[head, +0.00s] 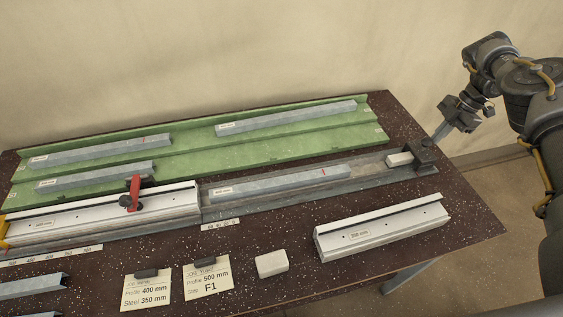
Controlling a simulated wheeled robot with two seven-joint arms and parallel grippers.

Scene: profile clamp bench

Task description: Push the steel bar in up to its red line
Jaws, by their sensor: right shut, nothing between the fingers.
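A grey steel bar (275,187) lies in the grey channel in the middle of the bench, with a red line near its right end. Its left end is at the right end of a white profile (95,212); I cannot tell whether any of it is inside. The red line stands well to the right of the profile's end. A red-handled clamp (131,194) sits on the profile. My right gripper (437,136) is shut and empty, just above the dark end block at the channel's right end. My left gripper is not in view.
A pale block (399,159) lies in the channel beside the dark end block (425,154), with bare channel between it and the bar. A green rack (190,160) with several steel bars is behind. A loose white profile (382,227), a white block (272,263) and job cards (207,278) lie in front.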

